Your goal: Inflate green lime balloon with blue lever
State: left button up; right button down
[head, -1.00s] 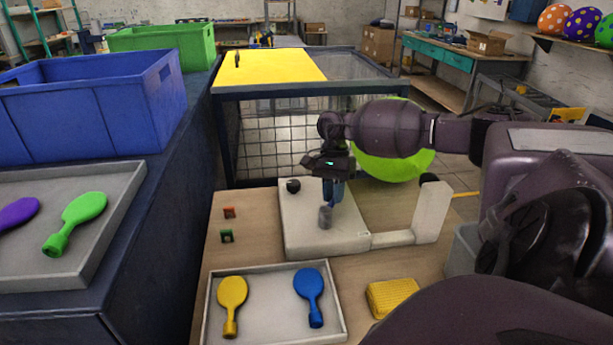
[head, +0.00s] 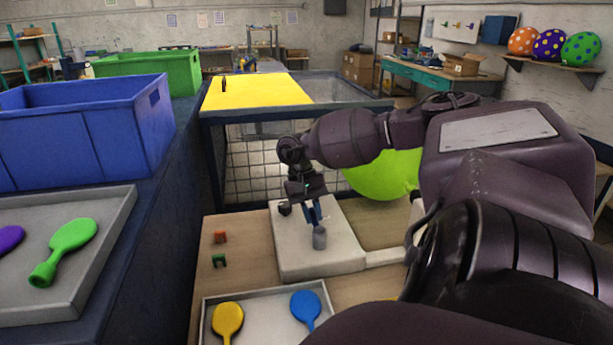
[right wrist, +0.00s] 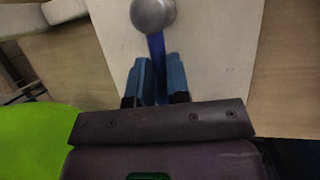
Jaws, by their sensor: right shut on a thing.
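The lime green balloon (head: 385,176) is large and round behind the white machine (head: 290,255), partly hidden by my right arm. It also shows at the left edge of the right wrist view (right wrist: 35,142). The blue lever (right wrist: 157,58) stands on the machine beside a grey cylindrical knob (head: 319,238). My right gripper (head: 311,208) is over the machine, with its blue fingers closed around the lever; the fingers (right wrist: 157,76) sit on both sides of it in the right wrist view. My left gripper is not in view.
A tray (head: 265,338) with yellow and blue balloons lies in front of the machine. A blue crate (head: 85,130) and another balloon tray (head: 125,215) stand left. A yellow-topped mesh cage (head: 255,92) is behind.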

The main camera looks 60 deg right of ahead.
dwell(0.4)
jog(key=c, duration=1.1)
grip_release()
jog(key=b+v, duration=0.1)
jog(key=v, duration=0.9)
jog(key=shift+w+r, duration=0.2)
jog(key=shift+r, duration=0.15)
